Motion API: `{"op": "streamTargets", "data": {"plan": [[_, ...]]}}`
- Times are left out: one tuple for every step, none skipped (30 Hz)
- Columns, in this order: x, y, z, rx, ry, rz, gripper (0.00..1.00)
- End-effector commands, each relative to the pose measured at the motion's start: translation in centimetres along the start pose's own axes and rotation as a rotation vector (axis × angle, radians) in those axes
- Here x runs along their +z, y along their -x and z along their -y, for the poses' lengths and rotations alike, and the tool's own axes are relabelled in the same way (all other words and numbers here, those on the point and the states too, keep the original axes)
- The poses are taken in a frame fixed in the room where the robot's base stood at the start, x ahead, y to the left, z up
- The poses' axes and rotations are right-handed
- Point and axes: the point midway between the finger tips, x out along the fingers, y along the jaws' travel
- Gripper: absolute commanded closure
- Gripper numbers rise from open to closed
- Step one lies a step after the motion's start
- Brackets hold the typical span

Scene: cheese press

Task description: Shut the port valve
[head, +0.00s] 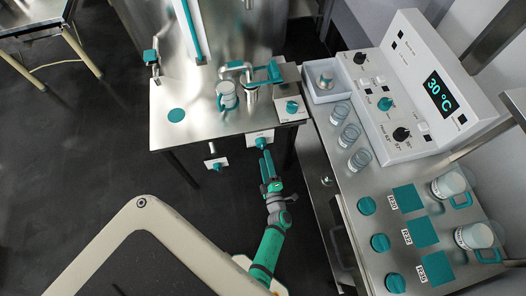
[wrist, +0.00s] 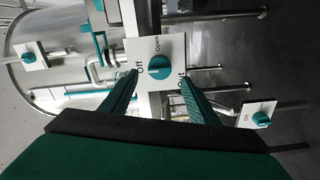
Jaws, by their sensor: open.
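My gripper (head: 266,166) is open, just in front of a teal knob on a white plate (head: 260,138) at the front edge of the steel table. In the wrist view my gripper (wrist: 159,78) has its fingers apart, with the teal knob (wrist: 160,68) between and beyond their tips. Contact cannot be made out. The knob's ridge stands upright in that picture. Its plate reads "Off" at left and "open" at upper right; another label is partly covered by the right finger. No label naming the port valve is legible.
In the wrist view a further knob (wrist: 261,119) sits lower right. A counter with a control panel (head: 434,88), glasses and mugs stands at right.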

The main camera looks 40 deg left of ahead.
Motion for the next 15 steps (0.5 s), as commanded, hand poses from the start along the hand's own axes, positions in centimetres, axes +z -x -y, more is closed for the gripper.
{"op": "streamTargets", "data": {"plan": [[0.0,1.0,0.1,-0.002,-0.001,0.002,0.45],[0.0,1.4,0.0,-0.001,-0.001,0.001,0.45],[0.0,2.0,0.1,-0.001,-0.001,0.001,0.45],[0.0,2.4,0.1,-0.001,-0.002,0.001,0.45],[0.0,2.7,0.1,-0.001,-0.001,0.001,0.45],[0.0,3.1,0.0,-0.001,-0.001,0.001,0.45],[0.0,3.4,0.0,-0.001,0.000,0.001,0.45],[0.0,3.6,0.0,-0.001,0.000,0.000,0.45],[0.0,3.8,0.0,-0.001,0.000,0.000,0.45],[0.0,3.9,0.0,-0.001,0.000,0.000,0.45],[0.0,4.0,0.0,0.000,0.000,0.000,0.45],[0.0,4.1,0.0,0.000,0.001,-0.001,0.45],[0.0,4.1,0.0,0.000,0.000,-0.001,0.45],[0.0,4.1,0.0,0.000,0.000,-0.001,0.45],[0.0,4.1,0.0,0.000,0.000,-0.001,0.45]]}}
